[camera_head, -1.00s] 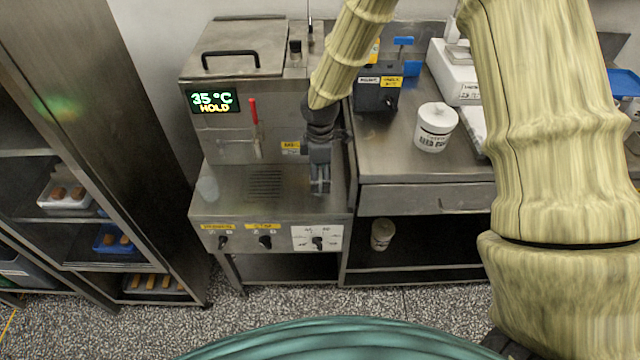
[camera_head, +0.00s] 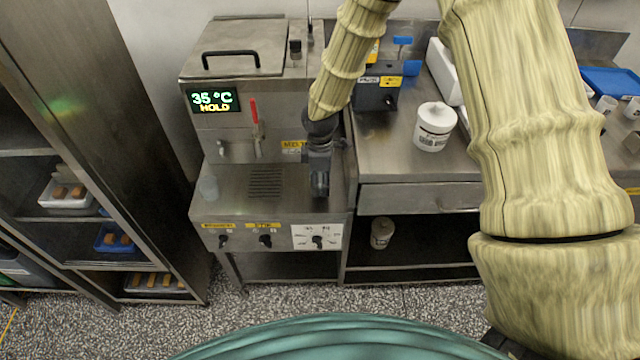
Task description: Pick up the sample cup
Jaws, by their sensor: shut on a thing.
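My gripper (camera_head: 320,184) points down over the right part of the steel shelf (camera_head: 222,202) at the front of the melter. It is shut on a small greyish thing, which appears to be the sample cup. The fingers hide most of it, and I cannot tell whether it touches the shelf.
The melter (camera_head: 235,130) rises behind the shelf, with a red-handled lever (camera_head: 254,112). A lidded white tub (camera_head: 435,127) stands on the steel counter (camera_head: 395,155) to the right. A rack (camera_head: 120,180) with trays is at left.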

